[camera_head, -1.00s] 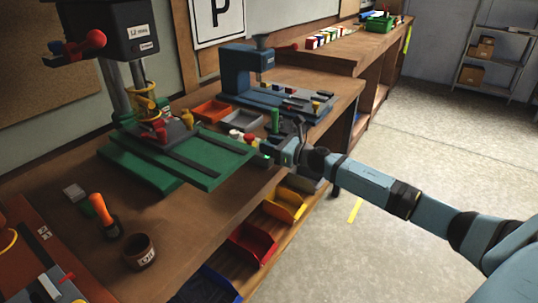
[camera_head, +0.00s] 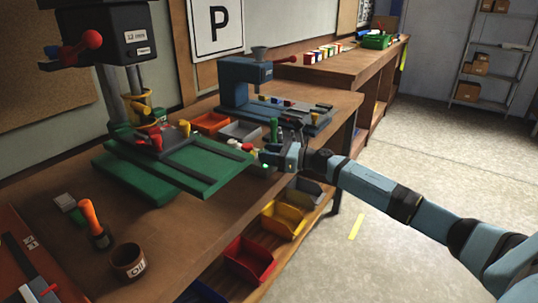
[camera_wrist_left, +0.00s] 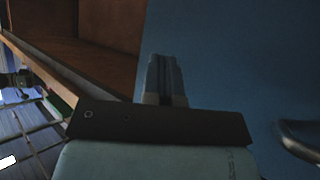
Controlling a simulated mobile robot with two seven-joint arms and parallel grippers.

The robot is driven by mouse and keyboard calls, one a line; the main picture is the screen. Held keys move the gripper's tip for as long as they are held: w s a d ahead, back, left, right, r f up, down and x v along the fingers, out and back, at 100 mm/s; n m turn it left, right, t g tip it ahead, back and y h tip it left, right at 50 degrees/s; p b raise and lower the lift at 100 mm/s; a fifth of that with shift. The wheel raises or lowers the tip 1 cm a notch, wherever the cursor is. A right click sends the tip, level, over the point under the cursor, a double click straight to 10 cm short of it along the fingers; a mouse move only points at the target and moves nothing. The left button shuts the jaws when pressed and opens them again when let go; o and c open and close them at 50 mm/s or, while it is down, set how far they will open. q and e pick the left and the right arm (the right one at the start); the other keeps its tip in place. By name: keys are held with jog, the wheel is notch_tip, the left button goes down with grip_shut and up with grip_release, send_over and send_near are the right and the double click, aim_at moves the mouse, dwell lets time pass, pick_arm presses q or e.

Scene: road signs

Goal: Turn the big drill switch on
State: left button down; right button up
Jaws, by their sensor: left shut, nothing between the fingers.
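The big drill (camera_head: 118,38) stands at the upper left of the head view. It has a dark head with white labels, a red-knobbed lever (camera_head: 91,39) and a green base (camera_head: 186,177). I cannot make out which part is its switch. My right gripper (camera_head: 266,160) is at the right edge of the green base, by small red and white parts. Its fingers are too small to tell open from shut. My left gripper (camera_wrist_left: 165,72) shows only in the left wrist view, shut and empty in front of a plain blue surface.
A smaller blue drill (camera_head: 246,82) stands farther back on the brown bench (camera_head: 190,228). A screwdriver with an orange handle (camera_head: 91,217) and an oil cup (camera_head: 128,262) are near the front. Coloured bins (camera_head: 249,260) sit below the bench edge. The floor at right is clear.

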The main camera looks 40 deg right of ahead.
jog(key=shift+o, duration=1.2)
pick_arm(q)
jog(key=shift+b, duration=0.4)
pick_arm(e)
jog(key=v, duration=1.3)
jog(key=shift+s+d, duration=0.25)
jog(key=shift+s, duration=0.05)
pick_arm(q)
jog(key=shift+f, duration=0.1)
